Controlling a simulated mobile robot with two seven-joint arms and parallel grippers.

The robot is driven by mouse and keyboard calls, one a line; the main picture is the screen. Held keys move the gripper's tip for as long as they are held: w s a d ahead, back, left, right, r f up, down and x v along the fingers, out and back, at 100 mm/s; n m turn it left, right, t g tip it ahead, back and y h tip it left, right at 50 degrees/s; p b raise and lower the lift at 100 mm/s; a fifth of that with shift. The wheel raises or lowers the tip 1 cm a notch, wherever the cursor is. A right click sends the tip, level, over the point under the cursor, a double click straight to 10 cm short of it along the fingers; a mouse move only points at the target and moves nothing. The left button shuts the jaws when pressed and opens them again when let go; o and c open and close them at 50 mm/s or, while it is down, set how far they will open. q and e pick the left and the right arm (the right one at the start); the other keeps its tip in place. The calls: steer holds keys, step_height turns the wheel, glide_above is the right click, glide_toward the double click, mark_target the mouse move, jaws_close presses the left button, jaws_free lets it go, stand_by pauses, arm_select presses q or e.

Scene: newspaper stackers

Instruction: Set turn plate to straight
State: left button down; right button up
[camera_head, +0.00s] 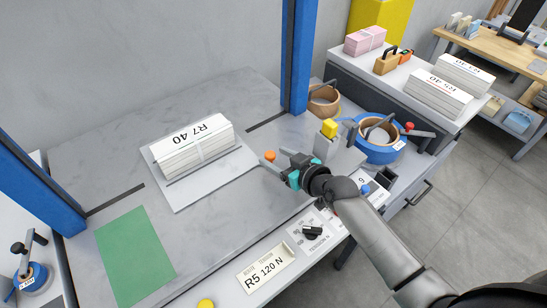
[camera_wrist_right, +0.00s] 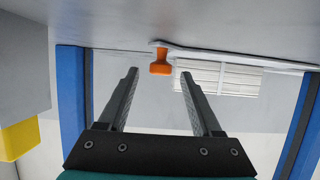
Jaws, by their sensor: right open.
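The turn plate (camera_head: 190,196) is a light grey square on the grey table, turned at an angle to the view. A white newspaper bundle (camera_head: 195,147) marked R7 40 lies on it, tied with a band. An orange knob (camera_head: 269,155) sits near the plate's right corner; it shows too in the right wrist view (camera_wrist_right: 160,63). My right gripper (camera_head: 272,160) is open at the knob. In the wrist view the knob is ahead, between the lines of the two fingers; whether it is between the tips is unclear. My left gripper is not in view.
Blue posts (camera_head: 298,60) stand at the table's left and right. A green mat (camera_head: 135,255), an R5 120 N label (camera_head: 266,269) and a black dial (camera_head: 312,232) are along the front.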

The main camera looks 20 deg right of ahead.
steer(key=shift+x, duration=0.8)
jaws_close()
stand_by(1.0)
